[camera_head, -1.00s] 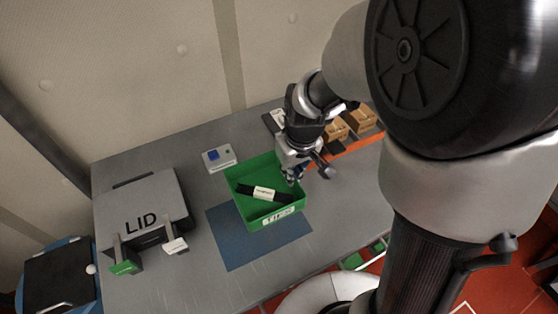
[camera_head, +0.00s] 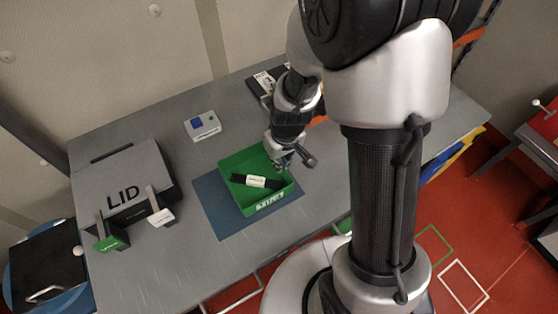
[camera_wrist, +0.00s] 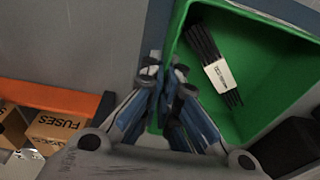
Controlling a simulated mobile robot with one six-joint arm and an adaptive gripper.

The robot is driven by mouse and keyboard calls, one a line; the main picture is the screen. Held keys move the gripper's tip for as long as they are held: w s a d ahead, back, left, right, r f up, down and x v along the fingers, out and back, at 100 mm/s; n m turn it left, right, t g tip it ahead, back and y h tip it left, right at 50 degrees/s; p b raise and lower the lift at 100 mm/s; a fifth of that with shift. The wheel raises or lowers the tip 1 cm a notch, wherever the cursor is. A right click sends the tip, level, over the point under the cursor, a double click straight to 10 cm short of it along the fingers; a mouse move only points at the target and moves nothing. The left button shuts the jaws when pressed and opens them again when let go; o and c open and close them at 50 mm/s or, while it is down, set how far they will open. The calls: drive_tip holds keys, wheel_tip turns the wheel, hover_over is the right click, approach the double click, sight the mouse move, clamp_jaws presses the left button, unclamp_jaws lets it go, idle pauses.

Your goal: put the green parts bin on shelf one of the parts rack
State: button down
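The green parts bin (camera_head: 228,172) is an open tray with a black strip-like bundle (camera_head: 258,181) inside, banded by a white label. It appears upright over a blue mat (camera_head: 212,205); I cannot tell whether it touches the mat. My gripper (camera_head: 283,163) is at the bin's back right side. In the wrist view, the fingertips of my gripper (camera_wrist: 166,74) are close together, astride the wall of the bin (camera_wrist: 255,75), and look shut on it. The bundle also shows in the wrist view (camera_wrist: 213,65). I cannot make out the parts rack or its shelf one.
A grey LID case (camera_head: 120,165) stands left on the grey table (camera_head: 160,275). A small box with a blue button (camera_head: 202,127) is behind the bin. Cardboard FUSES boxes (camera_wrist: 55,128) sit by an orange strip. A red table (camera_head: 540,130) stands far right, beyond red floor.

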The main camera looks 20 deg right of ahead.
drive_tip(key=shift+f, duration=0.15)
drive_tip(key=c, duration=1.8)
unclamp_jaws()
